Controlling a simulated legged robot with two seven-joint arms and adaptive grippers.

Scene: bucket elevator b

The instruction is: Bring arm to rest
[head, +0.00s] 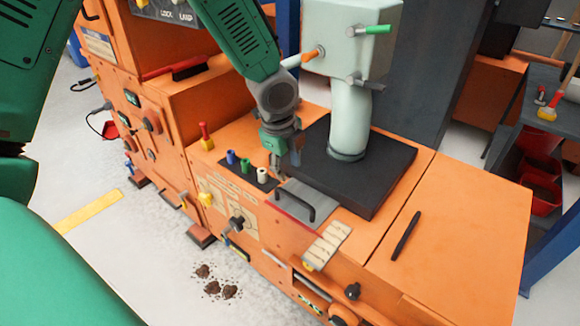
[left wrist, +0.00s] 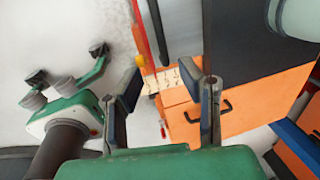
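My left arm comes down from the top of the head view. Its gripper (head: 285,160) is over the orange machine top, near the black-handled metal plate (head: 316,190) and the row of coloured knobs (head: 246,168). In the left wrist view the two fingers of the left gripper (left wrist: 164,88) are spread apart with nothing between them. An orange surface with a black handle (left wrist: 222,110) shows beyond the fingers. I cannot tell from the head view whether the fingertips touch the machine.
A pale green column (head: 350,115) with orange and green handles stands on a black base (head: 385,165), close to my left gripper. A black rod (head: 405,235) lies on the orange top. A red-handled lever (head: 206,136) stands left. Dark dirt (head: 222,289) lies on the floor.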

